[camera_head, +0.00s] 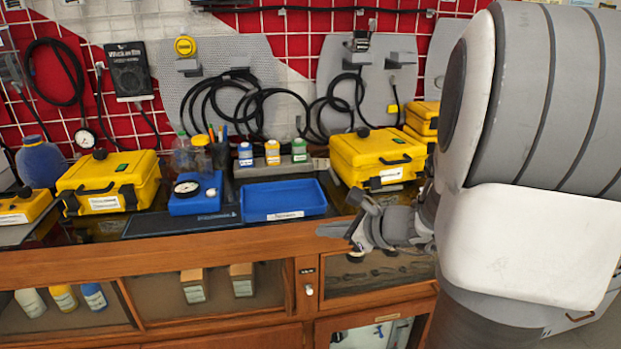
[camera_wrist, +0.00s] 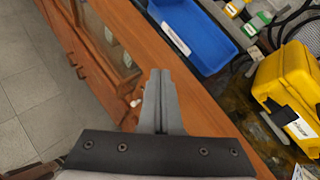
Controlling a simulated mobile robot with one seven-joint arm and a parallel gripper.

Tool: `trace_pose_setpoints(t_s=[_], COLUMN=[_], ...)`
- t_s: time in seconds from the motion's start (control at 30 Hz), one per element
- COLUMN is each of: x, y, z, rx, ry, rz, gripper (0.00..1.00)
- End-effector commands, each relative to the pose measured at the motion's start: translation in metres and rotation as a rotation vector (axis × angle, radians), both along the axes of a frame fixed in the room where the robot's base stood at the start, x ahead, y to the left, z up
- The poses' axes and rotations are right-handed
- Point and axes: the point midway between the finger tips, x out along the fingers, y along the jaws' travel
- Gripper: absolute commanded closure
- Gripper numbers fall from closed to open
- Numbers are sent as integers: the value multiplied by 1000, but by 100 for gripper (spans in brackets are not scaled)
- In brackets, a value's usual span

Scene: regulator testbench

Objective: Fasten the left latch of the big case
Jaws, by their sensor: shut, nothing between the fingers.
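A large yellow case (camera_head: 378,150) with a lowered lid stands on the bench at the centre right. It has a black handle and a white label on its front, and its near left corner also shows in the wrist view (camera_wrist: 285,72). A black latch (camera_wrist: 276,107) is at that corner; I cannot tell if it is fastened. Another yellow case (camera_head: 110,170) of similar size stands at the left, with two black latches on its front. My gripper (camera_head: 322,230) is shut and empty above the bench's front edge, in front of the centre-right case and apart from it. Its fingers (camera_wrist: 160,75) are together.
A blue tray (camera_head: 284,200) and a blue device with a gauge (camera_head: 195,192) lie between the cases. Small bottles (camera_head: 272,152) stand behind the tray. Cables hang on the back wall. More yellow cases (camera_head: 422,117) are stacked at right. The wooden front edge (camera_head: 240,240) is clear.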

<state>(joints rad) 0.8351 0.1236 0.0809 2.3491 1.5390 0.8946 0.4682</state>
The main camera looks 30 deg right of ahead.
Motion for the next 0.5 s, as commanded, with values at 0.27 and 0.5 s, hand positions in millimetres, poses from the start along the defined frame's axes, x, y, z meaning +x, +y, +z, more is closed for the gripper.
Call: trace_pose_setpoints(t_s=[0.27,0.5], x=[-6,-19], y=[-113,-159], z=[15,17], rx=[226,306], ry=[-111,-166], rz=[-445,-619], gripper=[100,100])
